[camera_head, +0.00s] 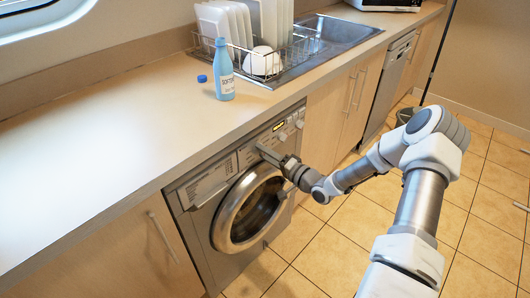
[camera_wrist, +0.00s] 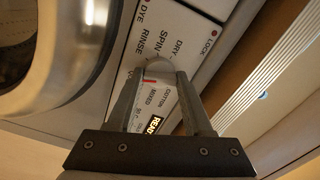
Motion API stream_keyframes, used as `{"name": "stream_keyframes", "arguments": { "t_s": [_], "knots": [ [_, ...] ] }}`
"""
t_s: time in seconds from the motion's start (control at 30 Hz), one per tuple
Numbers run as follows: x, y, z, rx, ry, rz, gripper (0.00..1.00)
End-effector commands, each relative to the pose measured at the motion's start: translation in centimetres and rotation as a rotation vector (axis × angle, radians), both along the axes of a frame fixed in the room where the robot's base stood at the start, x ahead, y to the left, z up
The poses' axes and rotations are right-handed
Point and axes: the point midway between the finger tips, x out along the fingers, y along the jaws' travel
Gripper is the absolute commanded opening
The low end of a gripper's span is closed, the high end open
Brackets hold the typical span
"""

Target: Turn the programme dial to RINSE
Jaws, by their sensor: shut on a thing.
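The programme dial (camera_wrist: 160,66) is a small grey knob on the washing machine's white panel. In the wrist view, the labels DYE, RINSE, SPIN, DRY, COTTON and MIXED stand around it. The word RINSE (camera_wrist: 150,42) is beyond the dial, a little to its left. My gripper (camera_wrist: 159,75) is shut on the dial, one finger on each side. In the head view, my gripper (camera_head: 268,154) reaches the washing machine (camera_head: 203,205) panel above the round door and hides the dial. A short red mark shows beside the dial, but which setting it points to is unclear.
The round door (camera_head: 222,230) is shut, just below my gripper. A lit display (camera_wrist: 154,125) reads READY, and LOCK (camera_wrist: 212,42) is labelled at the right. A blue bottle (camera_head: 224,75) and dish rack (camera_head: 250,60) stand on the counter above. The tiled floor in front is free.

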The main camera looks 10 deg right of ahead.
Motion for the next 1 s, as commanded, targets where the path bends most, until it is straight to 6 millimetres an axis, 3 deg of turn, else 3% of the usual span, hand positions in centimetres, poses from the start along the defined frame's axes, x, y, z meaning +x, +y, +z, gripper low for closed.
{"name": "stream_keyframes", "arguments": {
  "t_s": [0.6,1.0],
  "knots": [
    [-0.04,-0.01,0.01,0.441,0.322,0.000,0.00],
    [-0.02,-0.02,0.02,0.582,0.424,0.000,0.00]
  ]
}}
